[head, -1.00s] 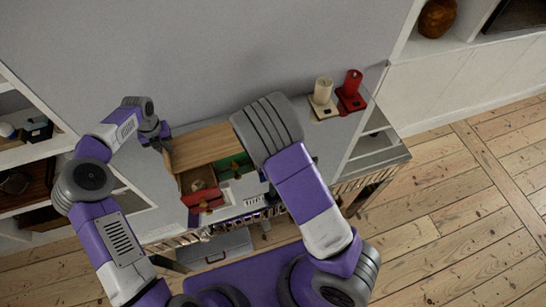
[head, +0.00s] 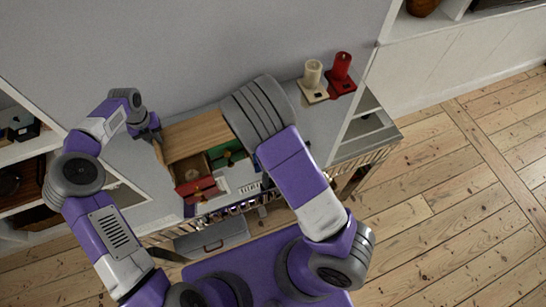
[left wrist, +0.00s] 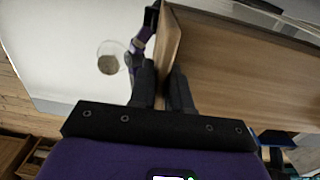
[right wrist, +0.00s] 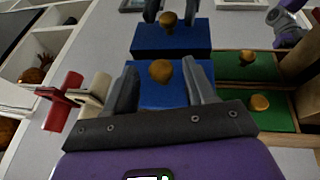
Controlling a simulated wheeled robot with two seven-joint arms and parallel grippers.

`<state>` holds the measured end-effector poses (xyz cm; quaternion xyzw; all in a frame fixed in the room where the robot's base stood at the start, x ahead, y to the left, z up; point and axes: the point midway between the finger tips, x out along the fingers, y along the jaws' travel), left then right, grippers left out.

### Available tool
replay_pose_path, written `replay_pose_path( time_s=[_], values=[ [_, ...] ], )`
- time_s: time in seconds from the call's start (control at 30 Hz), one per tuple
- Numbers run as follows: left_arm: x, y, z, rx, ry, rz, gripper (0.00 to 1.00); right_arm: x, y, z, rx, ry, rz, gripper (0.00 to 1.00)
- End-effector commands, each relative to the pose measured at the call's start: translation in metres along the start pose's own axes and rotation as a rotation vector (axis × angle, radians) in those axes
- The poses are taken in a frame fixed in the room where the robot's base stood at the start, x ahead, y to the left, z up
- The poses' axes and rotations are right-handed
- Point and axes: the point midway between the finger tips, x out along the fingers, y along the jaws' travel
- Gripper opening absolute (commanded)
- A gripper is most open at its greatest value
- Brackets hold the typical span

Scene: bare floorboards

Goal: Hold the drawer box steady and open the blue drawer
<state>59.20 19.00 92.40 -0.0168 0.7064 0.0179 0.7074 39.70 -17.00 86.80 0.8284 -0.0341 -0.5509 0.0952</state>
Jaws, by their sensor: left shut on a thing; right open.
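The drawer box (head: 195,137) has a wooden top and stands on the grey cabinet. My left gripper (head: 150,137) is shut on its left edge; in the left wrist view its fingers (left wrist: 162,92) lie on both sides of the upright wood panel (left wrist: 169,50). The blue drawer (right wrist: 160,94) shows a round wooden knob (right wrist: 160,71) in the right wrist view. My right gripper (right wrist: 162,85) is open, its fingers on either side of that knob; contact cannot be told. In the head view my right arm hides this gripper and most of the blue drawer.
A red drawer (head: 195,187) stands pulled out; a green drawer (head: 228,153) is beside it.

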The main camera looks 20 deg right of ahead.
Motion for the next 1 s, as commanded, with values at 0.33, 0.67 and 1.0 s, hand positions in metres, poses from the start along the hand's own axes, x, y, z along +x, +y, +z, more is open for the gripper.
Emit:
replay_pose_path(
  time_s=[0.33,0.67,1.0],
  values=[
    [0.0,0.002,0.001,-0.005,-0.001,0.003,0.0,-0.053,-0.001,-0.001,0.0,0.005,-0.003,0.55],
    [0.0,0.002,0.001,-0.005,-0.001,0.003,0.0,-0.097,-0.001,0.0,-0.001,0.003,-0.004,0.55],
    [0.0,0.002,0.0,-0.004,-0.001,0.002,0.0,-0.117,0.001,0.001,0.001,0.0,0.0,0.55]
  ],
)
